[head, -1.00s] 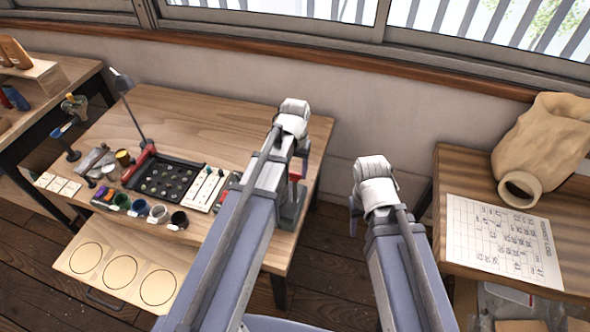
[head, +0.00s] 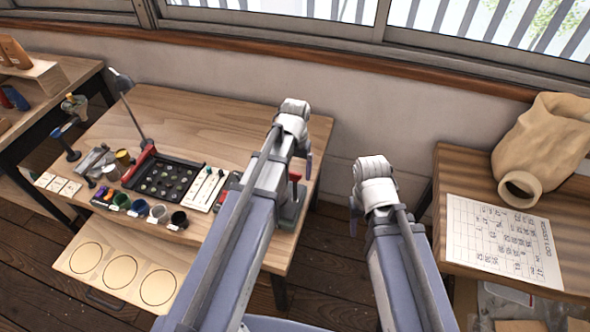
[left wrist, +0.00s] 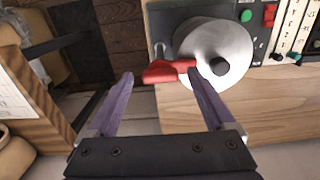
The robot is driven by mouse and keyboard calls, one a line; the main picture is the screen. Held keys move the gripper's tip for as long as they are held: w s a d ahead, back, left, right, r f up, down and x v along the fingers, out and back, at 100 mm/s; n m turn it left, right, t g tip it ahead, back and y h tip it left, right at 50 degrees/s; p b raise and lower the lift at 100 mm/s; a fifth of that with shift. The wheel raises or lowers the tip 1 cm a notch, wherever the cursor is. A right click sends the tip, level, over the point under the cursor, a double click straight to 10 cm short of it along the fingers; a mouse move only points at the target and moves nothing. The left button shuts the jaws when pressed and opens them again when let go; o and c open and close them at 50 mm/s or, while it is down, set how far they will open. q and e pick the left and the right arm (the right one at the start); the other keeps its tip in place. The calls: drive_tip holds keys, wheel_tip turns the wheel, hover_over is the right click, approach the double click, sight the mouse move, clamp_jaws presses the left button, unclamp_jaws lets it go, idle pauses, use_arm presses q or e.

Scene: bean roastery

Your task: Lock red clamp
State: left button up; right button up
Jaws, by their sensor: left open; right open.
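The red clamp handle (head: 295,177) stands at the right end of the workbench, partly hidden by my left arm. In the left wrist view, the red handle (left wrist: 168,71) lies sideways in front of a round pale metal disc (left wrist: 217,55) with a dark knob. My left gripper (left wrist: 160,77) is open, its purple fingers spread to either side of the handle. The right finger overlaps the handle's end in the picture; I cannot tell whether it touches. My right gripper (head: 353,222) hangs away from the bench, mostly hidden behind its own wrist.
The workbench (head: 240,115) holds a black tray (head: 165,178), a panel with sliders (head: 206,188), several small cups and a lamp (head: 130,105). A side table (head: 460,165) at right bears a printed sheet (head: 503,240) and a tan sack. Open floor lies between the tables.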

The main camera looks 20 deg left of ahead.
sight(295, 173)
use_arm(q)
drive_tip(key=shift+r, duration=0.1)
wheel_tip(295, 173, up, 8)
drive_tip(key=p, duration=0.8)
drive_tip(key=shift+f, duration=0.2)
drive_tip(key=s+d+f+m+b, duration=0.1)
drive_tip(key=s+d+f+b, duration=0.1)
drive_tip(key=s+d, duration=0.3)
drive_tip(key=s+d+f+m+y+b, duration=0.1)
drive_tip(key=s+d+f+m+b, duration=0.1)
drive_tip(key=s+d, duration=0.3)
drive_tip(key=s+f+b, duration=0.1)
drive_tip(key=s, duration=0.3)
drive_tip(key=shift+s+f+b, duration=0.15)
drive_tip(key=shift+s+b, duration=0.15)
drive_tip(key=shift+s, duration=0.05)
drive_tip(key=shift+d, duration=0.1)
